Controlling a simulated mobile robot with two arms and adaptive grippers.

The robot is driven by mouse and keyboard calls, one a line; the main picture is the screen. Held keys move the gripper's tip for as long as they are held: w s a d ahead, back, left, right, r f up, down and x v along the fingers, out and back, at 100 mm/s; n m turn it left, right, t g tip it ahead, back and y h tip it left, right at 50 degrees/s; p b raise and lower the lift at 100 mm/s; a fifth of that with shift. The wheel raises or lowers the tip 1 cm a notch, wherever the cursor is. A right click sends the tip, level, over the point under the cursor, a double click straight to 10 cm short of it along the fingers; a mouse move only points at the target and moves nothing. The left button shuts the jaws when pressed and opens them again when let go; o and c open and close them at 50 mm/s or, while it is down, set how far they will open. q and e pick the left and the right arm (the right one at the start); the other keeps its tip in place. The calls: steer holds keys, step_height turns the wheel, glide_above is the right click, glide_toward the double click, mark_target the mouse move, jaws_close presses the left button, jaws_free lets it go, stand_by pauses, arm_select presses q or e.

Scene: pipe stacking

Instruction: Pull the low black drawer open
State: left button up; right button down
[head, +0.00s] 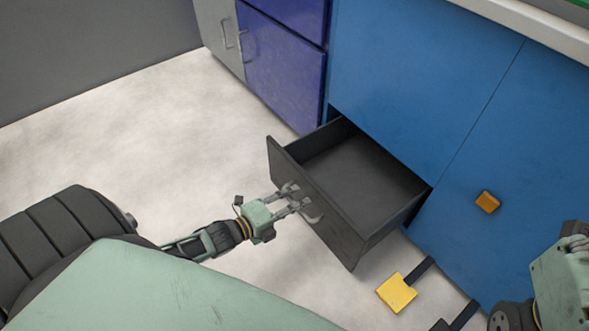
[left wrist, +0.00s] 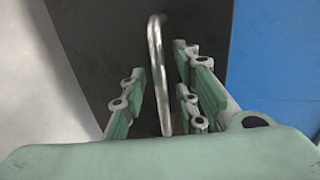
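The low black drawer (head: 345,170) stands pulled out from the blue cabinet in the head view, and its empty inside shows. A silver bar handle (head: 311,214) is on its dark front. My left gripper (head: 298,195) is at the handle. In the left wrist view the handle (left wrist: 156,60) runs between the fingers of my left gripper (left wrist: 162,98), with a visible gap on both sides, so the fingers are open around it. The drawer front (left wrist: 105,35) is just beyond. Part of my right arm shows at the right edge of the head view; its gripper does not show.
The blue cabinet (head: 430,75) stands behind the drawer, with an orange block (head: 487,202) on its face. A purple cabinet (head: 280,65) stands to its left. A yellow piece (head: 396,292) lies low, right of the drawer. The pale floor (head: 130,130) at left is clear.

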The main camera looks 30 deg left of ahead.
arm_select(q)
steer(key=v, duration=1.2)
steer(key=shift+d, duration=0.1)
stand_by(0.4)
